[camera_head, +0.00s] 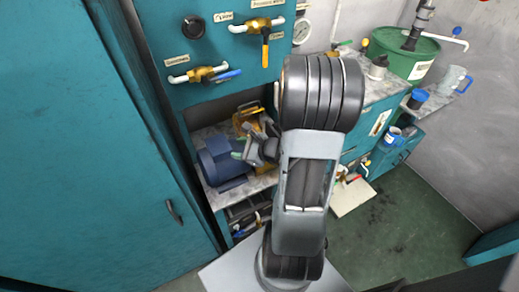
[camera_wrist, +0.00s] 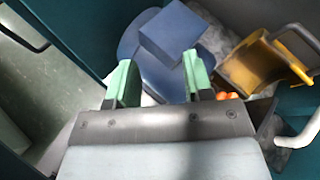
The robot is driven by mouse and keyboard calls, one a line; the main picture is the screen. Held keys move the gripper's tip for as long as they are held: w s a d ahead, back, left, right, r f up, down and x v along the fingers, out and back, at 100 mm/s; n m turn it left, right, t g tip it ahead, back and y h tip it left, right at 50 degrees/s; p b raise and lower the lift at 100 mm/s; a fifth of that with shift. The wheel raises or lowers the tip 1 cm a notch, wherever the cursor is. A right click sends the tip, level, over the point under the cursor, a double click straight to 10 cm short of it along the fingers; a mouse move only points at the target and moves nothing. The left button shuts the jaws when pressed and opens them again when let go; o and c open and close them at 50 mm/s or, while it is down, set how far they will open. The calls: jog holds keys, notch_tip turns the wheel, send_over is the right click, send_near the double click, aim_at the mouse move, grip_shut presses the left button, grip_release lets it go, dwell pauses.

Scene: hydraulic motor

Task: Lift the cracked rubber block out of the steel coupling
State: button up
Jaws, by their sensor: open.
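My gripper (camera_head: 245,148) reaches into the recess below the valve panel, beside a blue motor (camera_head: 222,162). In the wrist view its two green fingertips (camera_wrist: 160,80) stand wide apart with nothing gripped between them. The motor's blue body and square box (camera_wrist: 172,32) lie just beyond the fingertips. Small orange pieces (camera_wrist: 226,96) show right of the right finger, partly hidden by the gripper; I cannot tell whether they are the rubber block. The steel coupling is not clearly visible in either view.
A yellow part (camera_head: 262,122) stands right of the motor, and the wrist view shows its frame (camera_wrist: 262,62). A teal cabinet (camera_head: 90,150) closes off the left. Valves (camera_head: 257,25) project from the panel above. A green drum (camera_head: 402,50) stands at the back right.

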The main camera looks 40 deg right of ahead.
jog(key=s+d+f+m+t+h+b, duration=0.1)
jog(key=d+f+m+h, duration=0.3)
jog(key=d+m, duration=0.15)
jog(key=s+d+f+m+t+h, duration=0.1)
jog(key=s+d+f+m+h, duration=0.1)
jog(key=d+f+m+h, duration=0.4)
jog(key=shift+g+y, duration=0.3)
jog(key=shift+y, duration=0.6)
jog(key=shift+w+d+r+b+x, duration=0.15)
jog(key=shift+d+r+b+x, duration=0.4)
jog(key=shift+x, duration=1.6)
jog(key=shift+w+a+r+b+x, duration=0.2)
jog(key=shift+b+x, duration=0.75)
jog(key=shift+x, duration=1.2)
jog(key=shift+w+d+r+b+x, duration=0.1)
jog(key=shift+d+r+b+x, duration=0.5)
jog(key=shift+x, duration=1.55)
jog(key=shift+a+f, duration=0.15)
jog(key=shift+a, duration=0.1)
jog(key=shift+c, duration=0.2)
grip_shut()
